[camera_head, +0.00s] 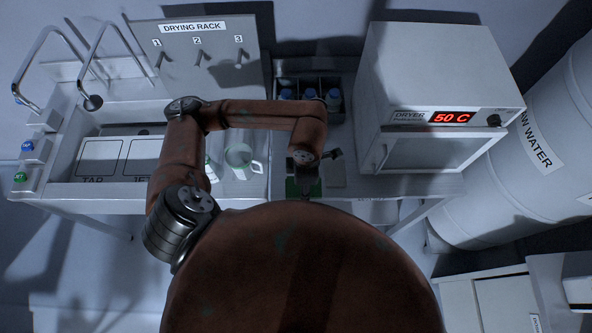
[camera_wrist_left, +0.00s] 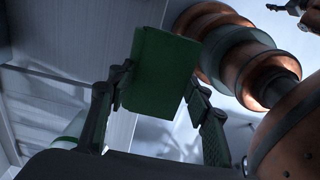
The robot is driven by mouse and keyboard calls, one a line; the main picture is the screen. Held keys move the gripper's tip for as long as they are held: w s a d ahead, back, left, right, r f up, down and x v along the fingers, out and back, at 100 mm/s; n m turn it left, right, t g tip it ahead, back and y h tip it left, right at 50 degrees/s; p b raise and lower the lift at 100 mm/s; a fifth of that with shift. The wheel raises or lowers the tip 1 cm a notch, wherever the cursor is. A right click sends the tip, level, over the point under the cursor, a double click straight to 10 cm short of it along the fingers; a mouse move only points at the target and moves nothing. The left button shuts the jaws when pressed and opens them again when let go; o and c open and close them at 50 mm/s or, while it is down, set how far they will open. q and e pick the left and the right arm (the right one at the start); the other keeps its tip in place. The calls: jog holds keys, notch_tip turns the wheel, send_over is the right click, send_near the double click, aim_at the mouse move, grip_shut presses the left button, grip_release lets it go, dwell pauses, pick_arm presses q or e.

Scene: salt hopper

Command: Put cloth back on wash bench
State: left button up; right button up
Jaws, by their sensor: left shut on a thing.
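My left gripper (camera_head: 304,183) is shut on the green cloth (camera_wrist_left: 165,72), which looks like a flat folded block between the two fingers in the left wrist view. The cloth also shows in the head view (camera_head: 292,188), at the front edge of the bench and partly covered by the gripper. I cannot tell whether it touches the bench. The wash bench (camera_head: 75,200) is at the left, with a basin and labelled panels. A dark claw-like part at the top right corner of the left wrist view may be my right gripper (camera_wrist_left: 291,9); its jaw state is unclear.
A glass beaker (camera_head: 240,158) stands left of the gripper. Blue-capped bottles (camera_head: 310,95) sit in a dark crate behind it. The dryer (camera_head: 440,100) reads 50 C at right, beside the raw water tank (camera_head: 540,150). A drying rack (camera_head: 200,55) stands at the back.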

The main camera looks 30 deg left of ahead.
pick_arm(q)
jog(key=w+a+f+p, duration=0.1)
jog(key=w+a+f, duration=0.2)
jog(key=w+a+f+p, duration=0.1)
jog(key=w+a+f, duration=0.2)
jog(key=shift+w+a+f, duration=0.2)
jog(key=shift+f, duration=0.15)
jog(key=shift+w+a+f, duration=0.2)
jog(key=shift+f, duration=0.15)
jog(key=shift+w+a+f, duration=0.15)
jog(key=shift+f, duration=0.2)
notch_tip(320, 180, down, 3)
jog(key=shift+f+p, duration=0.1)
jog(key=shift+p, duration=0.65)
jog(key=shift+w, duration=0.1)
jog(key=shift+f+b, duration=0.2)
jog(key=shift+b, duration=0.1)
jog(key=o, duration=1.1)
